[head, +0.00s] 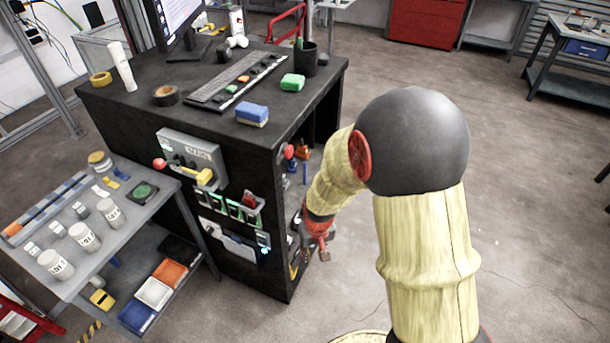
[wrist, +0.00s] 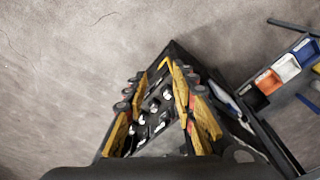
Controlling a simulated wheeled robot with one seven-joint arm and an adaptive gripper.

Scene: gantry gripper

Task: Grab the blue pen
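My gripper (head: 322,250) hangs low at the right side of the black workbench, beside its open shelves. In the wrist view its two yellow-and-black fingers (wrist: 158,80) stand apart, with dark and white items seen between them and no held object visible. I cannot pick out a blue pen for certain. A thin upright blue item (head: 305,173) shows on the bench's open side, above my gripper; it is too small to identify.
A grey side table (head: 120,222) with jars and coloured bins stands left.

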